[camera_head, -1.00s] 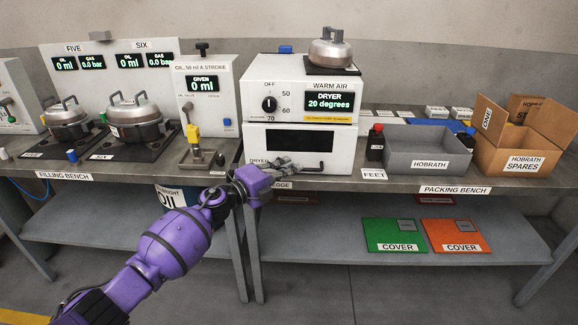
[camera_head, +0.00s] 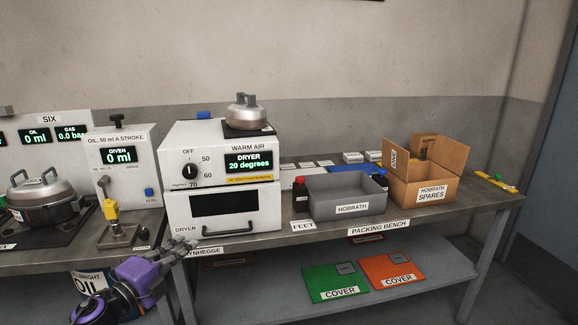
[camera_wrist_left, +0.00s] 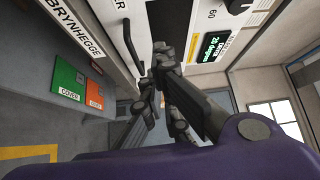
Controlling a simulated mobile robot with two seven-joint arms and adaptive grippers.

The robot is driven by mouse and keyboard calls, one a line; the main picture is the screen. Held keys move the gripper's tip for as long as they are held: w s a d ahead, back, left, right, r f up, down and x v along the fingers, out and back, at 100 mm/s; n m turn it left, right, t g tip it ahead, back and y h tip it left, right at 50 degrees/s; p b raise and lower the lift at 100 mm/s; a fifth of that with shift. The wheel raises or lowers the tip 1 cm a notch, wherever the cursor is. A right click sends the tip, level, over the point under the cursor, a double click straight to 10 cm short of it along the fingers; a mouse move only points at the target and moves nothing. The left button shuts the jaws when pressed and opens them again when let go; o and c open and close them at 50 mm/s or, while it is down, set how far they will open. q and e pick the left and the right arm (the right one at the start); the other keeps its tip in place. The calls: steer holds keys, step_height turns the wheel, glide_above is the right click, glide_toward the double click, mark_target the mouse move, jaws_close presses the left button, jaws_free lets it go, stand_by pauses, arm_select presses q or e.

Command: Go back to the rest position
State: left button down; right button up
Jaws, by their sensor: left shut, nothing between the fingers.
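My left gripper (camera_head: 184,246) is at the lower left of the head view, in front of the bench edge, just left of and below the dryer's handle. Its fingers are together with nothing between them, and it is apart from the handle. In the left wrist view its closed fingers (camera_wrist_left: 165,75) fill the middle, with the dryer front (camera_wrist_left: 205,45) beyond them. The dryer (camera_head: 225,170) is a white box with a dial, a display reading 20 degrees and a closed lower door. My right gripper is in neither view.
The packing bench holds a grey Hobrath bin (camera_head: 345,196), a cardboard spares box (camera_head: 430,180) and a red-capped bottle (camera_head: 300,196). A silver pot (camera_head: 246,115) sits on the dryer. Green (camera_head: 336,282) and orange (camera_head: 390,270) covers lie on the lower shelf. An oil unit (camera_head: 125,165) stands left.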

arm_select(q)
steer(key=s+d+f+n+g+y+p, duration=0.35)
steer(key=s+f+n+y+p, duration=0.2)
steer(key=s+f+n, duration=1.1)
steer(key=s+d+f+n+g+p, duration=0.1)
steer(key=s+d+f, duration=0.1)
steer(key=s, duration=0.9)
steer(key=s+d+f+n+g+y+p, duration=0.1)
steer(key=s+d+f+n+g, duration=0.1)
steer(key=s, duration=0.8)
steer(key=s+d+f+n+g+p, duration=0.1)
steer(key=s+d+f+g+p, duration=0.1)
steer(key=s, duration=0.9)
steer(key=shift+s+d+f+n, duration=0.35)
steer(key=shift+d+f, duration=0.3)
steer(key=shift+d, duration=0.05)
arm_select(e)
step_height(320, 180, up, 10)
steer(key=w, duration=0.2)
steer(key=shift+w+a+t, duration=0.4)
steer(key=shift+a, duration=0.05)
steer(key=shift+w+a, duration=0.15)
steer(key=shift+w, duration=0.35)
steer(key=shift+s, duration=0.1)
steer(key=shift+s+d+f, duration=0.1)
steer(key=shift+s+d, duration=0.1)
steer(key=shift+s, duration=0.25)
